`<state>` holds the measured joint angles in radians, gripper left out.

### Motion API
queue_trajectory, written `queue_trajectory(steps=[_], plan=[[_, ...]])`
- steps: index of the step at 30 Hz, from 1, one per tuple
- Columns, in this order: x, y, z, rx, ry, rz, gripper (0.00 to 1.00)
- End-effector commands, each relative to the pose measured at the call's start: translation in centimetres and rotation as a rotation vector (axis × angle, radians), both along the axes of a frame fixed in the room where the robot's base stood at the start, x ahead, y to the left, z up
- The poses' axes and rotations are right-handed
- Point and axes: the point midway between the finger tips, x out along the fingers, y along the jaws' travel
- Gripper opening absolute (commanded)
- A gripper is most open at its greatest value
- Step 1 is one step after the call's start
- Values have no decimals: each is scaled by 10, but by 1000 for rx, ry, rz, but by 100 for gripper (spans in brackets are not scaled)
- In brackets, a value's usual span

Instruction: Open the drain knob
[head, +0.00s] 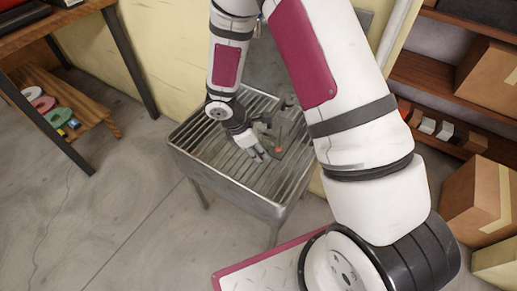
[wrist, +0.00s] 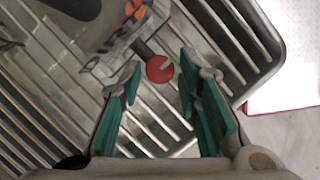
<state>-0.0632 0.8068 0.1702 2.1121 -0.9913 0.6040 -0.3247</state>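The drain knob (wrist: 160,69) is a small round red knob with a pale line across its face. It sits on a short dark stem from a grey fitting (wrist: 98,28) with orange marks. In the head view the knob (head: 278,149) is a small orange-red spot over the slatted metal stand. My gripper (wrist: 160,84) is open, with its green-padded fingers on either side of the knob's line of sight and the knob showing between the tips. In the head view my gripper (head: 258,154) is just left of the knob. I cannot tell whether the fingers touch it.
The slatted metal stand (head: 202,143) is against a yellow wall. A wooden bench with tape rolls (head: 45,104) is at left. Shelves with cardboard boxes (head: 488,82) are at right. Bare concrete floor (head: 110,225) lies in front of the stand at left.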

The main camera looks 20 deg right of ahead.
Motion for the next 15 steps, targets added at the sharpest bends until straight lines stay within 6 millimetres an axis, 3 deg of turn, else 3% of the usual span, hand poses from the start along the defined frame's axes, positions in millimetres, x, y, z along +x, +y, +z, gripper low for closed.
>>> queue_trajectory(steps=[8, 15], plan=[[1, 2, 4, 1, -2, -1, 31], [4, 16, 39, 1, -6, -1, 31]])
